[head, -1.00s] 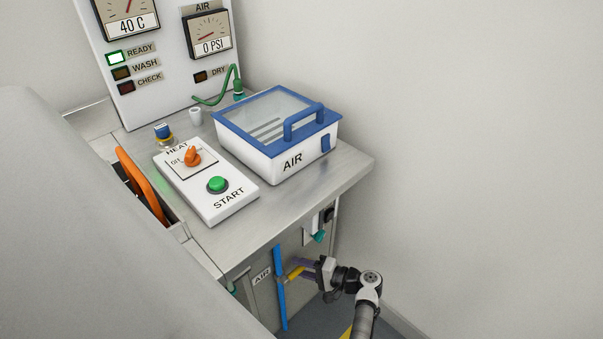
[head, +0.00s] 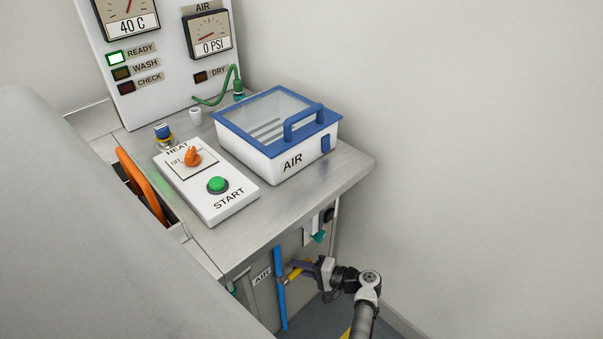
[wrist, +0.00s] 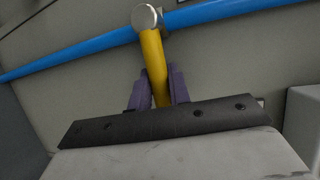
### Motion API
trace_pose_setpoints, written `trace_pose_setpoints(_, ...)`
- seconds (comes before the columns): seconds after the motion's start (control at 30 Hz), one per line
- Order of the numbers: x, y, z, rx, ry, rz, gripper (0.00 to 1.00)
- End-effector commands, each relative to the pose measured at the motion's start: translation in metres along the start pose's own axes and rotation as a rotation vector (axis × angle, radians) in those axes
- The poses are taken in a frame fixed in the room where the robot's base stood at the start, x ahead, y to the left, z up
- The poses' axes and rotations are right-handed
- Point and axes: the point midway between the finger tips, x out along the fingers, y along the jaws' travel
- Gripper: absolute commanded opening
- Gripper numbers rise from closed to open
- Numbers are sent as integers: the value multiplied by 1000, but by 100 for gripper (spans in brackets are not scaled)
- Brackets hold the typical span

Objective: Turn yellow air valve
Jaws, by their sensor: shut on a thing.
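The yellow air valve handle (head: 293,277) is on the front of the cabinet, at the blue air pipe (head: 280,290) and beside the AIR label (head: 262,277). In the wrist view the yellow handle (wrist: 154,62) runs down from a round silver pivot (wrist: 145,17) on the blue pipe (wrist: 80,42). It stands across the pipe, not along it. My gripper (wrist: 160,90) has its purple fingers on both sides of the handle's free end and is shut on it. In the head view my gripper (head: 301,270) reaches the handle from the right. The handle's tip is partly hidden between the fingers.
The counter (head: 300,198) above has an overhanging edge. On it stand the blue-lidded AIR box (head: 270,155) and the HEAT and START panel (head: 215,205). The air gauge (head: 208,38) reads 0 PSI. A teal-tipped fitting (head: 319,236) sits above my gripper. Floor space to the right looks clear.

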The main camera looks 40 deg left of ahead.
Motion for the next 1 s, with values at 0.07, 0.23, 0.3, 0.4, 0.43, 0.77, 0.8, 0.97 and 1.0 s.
trace_pose_setpoints(0.07, -1, -2, 0, -19, 5, 9, 0)
trace_pose_setpoints(0.23, -2, -8, 1, -97, 21, 40, 0)
trace_pose_setpoints(0.3, -2, -11, 2, -142, 31, 58, 0)
trace_pose_setpoints(0.4, -2, -16, 3, -215, 46, 89, 0)
trace_pose_setpoints(0.43, -3, -18, 4, -239, 52, 98, 0)
trace_pose_setpoints(0.77, -3, -32, 12, -488, 105, 201, 0)
trace_pose_setpoints(0.8, -2, -34, 13, -513, 110, 212, 0)
trace_pose_setpoints(0.97, -2, -38, 16, -601, 130, 248, 0)
trace_pose_setpoints(1.0, -2, -40, 16, -619, 134, 255, 0)
